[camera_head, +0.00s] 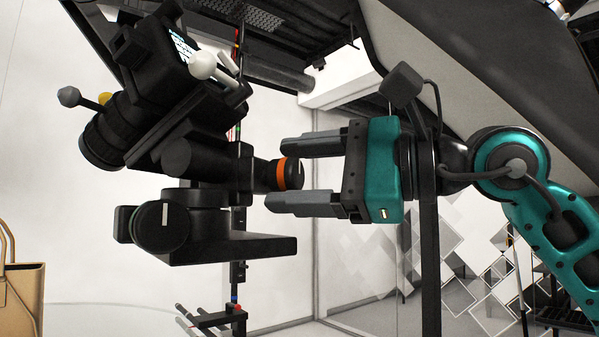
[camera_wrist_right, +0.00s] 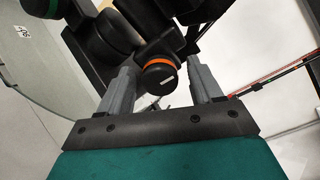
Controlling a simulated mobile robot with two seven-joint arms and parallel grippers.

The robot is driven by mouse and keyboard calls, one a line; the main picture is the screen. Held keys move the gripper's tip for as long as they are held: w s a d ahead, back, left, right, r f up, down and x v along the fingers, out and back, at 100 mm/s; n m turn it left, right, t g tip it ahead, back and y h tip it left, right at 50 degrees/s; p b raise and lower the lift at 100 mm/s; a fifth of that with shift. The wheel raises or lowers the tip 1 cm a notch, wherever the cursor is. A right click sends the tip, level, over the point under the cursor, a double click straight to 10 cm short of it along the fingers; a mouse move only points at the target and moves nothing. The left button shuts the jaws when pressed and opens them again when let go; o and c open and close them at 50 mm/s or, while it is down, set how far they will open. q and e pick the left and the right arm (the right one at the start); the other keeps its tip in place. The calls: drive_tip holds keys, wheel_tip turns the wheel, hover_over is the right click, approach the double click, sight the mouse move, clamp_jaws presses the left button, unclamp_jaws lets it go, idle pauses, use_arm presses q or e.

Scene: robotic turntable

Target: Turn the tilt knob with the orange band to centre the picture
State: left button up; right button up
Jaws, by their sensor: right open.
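The tilt knob (camera_head: 289,174) is black with an orange band and sticks out to the right from the camera's tripod head (camera_head: 195,160). The black camera (camera_head: 150,65) on the head is tilted. My right gripper (camera_head: 277,174) is open, coming in from the right, with one grey finger above the knob and one below it. In the right wrist view the knob (camera_wrist_right: 160,77) lies between the fingertips (camera_wrist_right: 160,78), with a white mark on its end face. I see gaps between the knob and the fingers there. My left gripper is not in view.
A second black knob (camera_head: 161,227) with a white mark sits low on the head, above a flat black plate (camera_head: 235,249). A white-ended handle (camera_head: 203,65) sticks out by the camera. A tan bag (camera_head: 22,295) is at the lower left.

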drive_tip(key=shift+d, duration=0.1)
drive_tip(key=b+v, duration=0.1)
drive_tip(key=v, duration=1.1)
drive_tip(key=shift+s+d, duration=0.3)
